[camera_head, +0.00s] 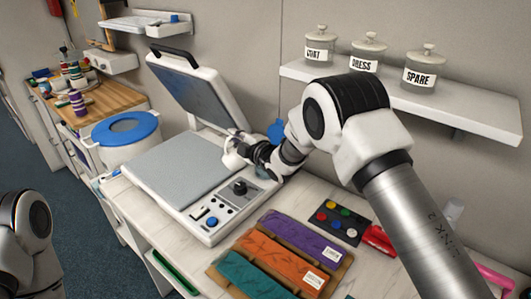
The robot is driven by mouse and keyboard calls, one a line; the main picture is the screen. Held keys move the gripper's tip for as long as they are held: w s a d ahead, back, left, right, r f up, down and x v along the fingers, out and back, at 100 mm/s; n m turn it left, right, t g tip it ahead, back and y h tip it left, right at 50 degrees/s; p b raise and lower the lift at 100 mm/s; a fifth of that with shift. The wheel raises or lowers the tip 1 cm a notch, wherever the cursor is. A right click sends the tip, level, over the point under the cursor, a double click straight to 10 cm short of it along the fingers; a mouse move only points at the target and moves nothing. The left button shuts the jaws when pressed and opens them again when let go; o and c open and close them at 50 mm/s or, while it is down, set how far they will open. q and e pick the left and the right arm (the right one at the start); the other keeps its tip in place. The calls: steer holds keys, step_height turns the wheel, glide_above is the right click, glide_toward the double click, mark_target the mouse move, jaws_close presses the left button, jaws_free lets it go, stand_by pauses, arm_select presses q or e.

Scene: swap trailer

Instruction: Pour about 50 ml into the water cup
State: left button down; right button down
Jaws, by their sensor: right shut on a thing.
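My right gripper (243,151) is beside the open heat press (175,178), near the right end of its raised lid. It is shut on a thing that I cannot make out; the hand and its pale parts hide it. I cannot pick out a water cup for certain, and no water shows. My left arm shows only at the bottom left edge, and its gripper is out of view.
A white tub with a blue rim (124,128) stands left of the press. Purple, orange and teal cloths (283,262) lie in front. A palette of coloured buttons (338,219) lies right. Lidded jars (369,52) stand on the wall shelf (470,109).

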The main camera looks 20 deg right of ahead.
arm_select(q)
steer(key=shift+w+d+r+p, duration=0.2)
steer(key=shift+r+p, duration=0.3)
steer(key=shift+r, duration=0.15)
arm_select(e)
steer(key=shift+w+d+r+m, duration=0.1)
steer(key=shift+d+r+m, duration=0.25)
steer(key=shift+m, duration=0.15)
